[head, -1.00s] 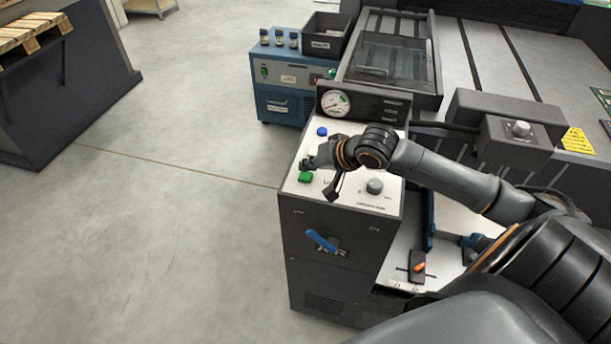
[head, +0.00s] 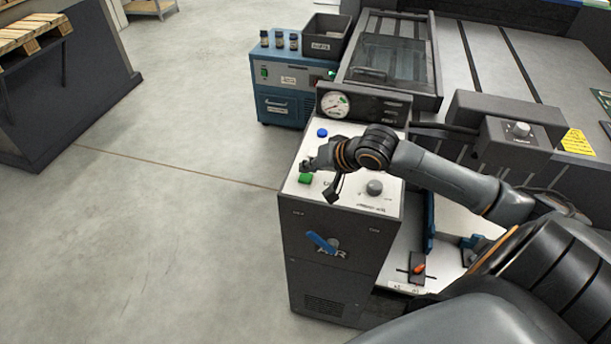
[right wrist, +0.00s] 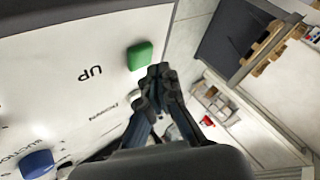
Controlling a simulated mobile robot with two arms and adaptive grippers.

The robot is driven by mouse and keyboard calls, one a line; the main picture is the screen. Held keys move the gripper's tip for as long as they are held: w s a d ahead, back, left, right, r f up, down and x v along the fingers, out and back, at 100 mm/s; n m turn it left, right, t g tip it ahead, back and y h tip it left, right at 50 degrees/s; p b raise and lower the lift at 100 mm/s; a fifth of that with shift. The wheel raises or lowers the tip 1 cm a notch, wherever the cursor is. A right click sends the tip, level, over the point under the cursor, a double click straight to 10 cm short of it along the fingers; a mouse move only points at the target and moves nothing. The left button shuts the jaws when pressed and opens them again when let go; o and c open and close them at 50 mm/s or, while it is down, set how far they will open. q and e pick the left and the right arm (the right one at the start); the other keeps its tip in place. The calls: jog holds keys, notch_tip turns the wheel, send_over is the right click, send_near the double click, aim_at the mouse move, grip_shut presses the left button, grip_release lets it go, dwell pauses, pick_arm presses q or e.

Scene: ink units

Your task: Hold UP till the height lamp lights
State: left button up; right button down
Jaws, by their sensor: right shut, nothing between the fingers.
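The green button (head: 305,178) sits on the white sloped panel (head: 345,196) of the control cabinet. In the right wrist view the green button (right wrist: 139,55) lies beside the printed word UP. My right gripper (head: 308,164) is shut and empty, just behind the green button in the head view. In the right wrist view its fingertips (right wrist: 158,75) are close to the button's edge; I cannot tell whether they touch it. A pale round part (right wrist: 140,103) beside the fingers is partly hidden. I cannot make out which lamp is the height lamp. My left gripper is not in view.
A blue button (head: 322,132) and a grey knob (head: 374,187) share the panel. A round gauge (head: 335,104) stands behind it, and a blue AIR lever (head: 321,241) is on the cabinet front. A blue unit (head: 285,85) stands behind.

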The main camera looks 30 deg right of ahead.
aim_at(308, 178)
jog(key=shift+f+p, duration=0.35)
jog(key=shift+f, duration=0.55)
dwell(1.4)
jog(key=shift+r, duration=0.1)
dwell(3.8)
jog(key=shift+r+p, duration=0.8)
jog(key=shift+p, duration=0.5)
jog(key=shift+r, duration=0.1)
notch_tip(308, 178, up, 5)
jog(key=p, duration=0.6)
